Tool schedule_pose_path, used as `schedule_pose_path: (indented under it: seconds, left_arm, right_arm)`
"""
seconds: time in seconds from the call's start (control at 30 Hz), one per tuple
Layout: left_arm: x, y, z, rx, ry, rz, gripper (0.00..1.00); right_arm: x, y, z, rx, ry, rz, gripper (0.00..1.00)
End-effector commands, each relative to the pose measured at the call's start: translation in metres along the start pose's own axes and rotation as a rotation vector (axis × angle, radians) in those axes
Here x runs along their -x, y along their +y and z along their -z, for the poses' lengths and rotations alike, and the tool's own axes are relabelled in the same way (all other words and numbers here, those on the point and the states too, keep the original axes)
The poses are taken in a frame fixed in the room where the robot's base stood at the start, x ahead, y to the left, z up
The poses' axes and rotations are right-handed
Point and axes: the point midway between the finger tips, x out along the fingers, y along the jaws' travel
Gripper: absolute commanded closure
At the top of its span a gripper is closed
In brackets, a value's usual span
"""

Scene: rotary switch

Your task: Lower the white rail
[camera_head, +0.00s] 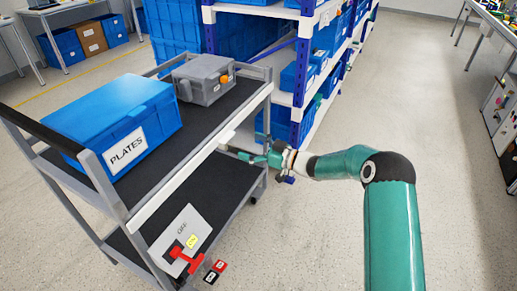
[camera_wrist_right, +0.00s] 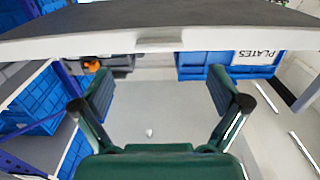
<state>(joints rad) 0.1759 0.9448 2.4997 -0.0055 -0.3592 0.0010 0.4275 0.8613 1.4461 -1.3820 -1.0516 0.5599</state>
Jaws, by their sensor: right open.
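The white rail (camera_head: 178,180) runs along the near long side of the grey cart's upper shelf in the head view. In the right wrist view the white rail (camera_wrist_right: 100,46) crosses the top of the picture, with a small tab at its middle. My right gripper (camera_head: 240,153) is beside the rail's far end in the head view. In the right wrist view my right gripper (camera_wrist_right: 160,72) has its two fingers wide apart with nothing between them; the rail lies ahead of the fingertips. Contact with the rail cannot be told. My left gripper is out of view.
The cart's upper shelf holds a blue PLATES box (camera_head: 117,122) and a grey case (camera_head: 203,80) with an orange part. A grey panel with a red handle (camera_head: 186,262) hangs at the cart's near side. Blue shelving (camera_head: 300,75) stands behind. The floor on the right is clear.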

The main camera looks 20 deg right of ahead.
Motion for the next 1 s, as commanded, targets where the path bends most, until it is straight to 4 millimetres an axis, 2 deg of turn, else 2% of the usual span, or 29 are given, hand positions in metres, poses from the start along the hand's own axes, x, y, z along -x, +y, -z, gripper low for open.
schedule_pose_path:
  seconds: [0.03, 0.13, 0.37, 0.83, 0.93, 1.0]
  left_arm:
    - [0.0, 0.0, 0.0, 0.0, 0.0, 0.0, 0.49]
    - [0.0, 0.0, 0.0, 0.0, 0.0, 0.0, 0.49]
    - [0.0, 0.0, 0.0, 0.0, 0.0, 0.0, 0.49]
    - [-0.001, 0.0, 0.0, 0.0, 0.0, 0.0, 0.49]
    - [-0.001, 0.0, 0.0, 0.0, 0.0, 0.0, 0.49]
    - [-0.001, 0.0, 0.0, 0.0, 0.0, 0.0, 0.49]
  right_arm:
    - [0.01, 0.001, 0.0, 0.0, -0.001, -0.003, 0.02]
    - [0.023, 0.001, 0.0, -0.001, 0.0, -0.002, 0.02]
    - [0.034, -0.001, 0.0, 0.0, 0.0, 0.0, 0.02]
    - [0.031, -0.003, 0.001, 0.001, 0.001, 0.005, 0.02]
    - [0.018, -0.015, 0.003, 0.001, 0.006, 0.033, 0.02]
    - [0.005, -0.034, -0.001, -0.017, 0.003, 0.07, 0.02]
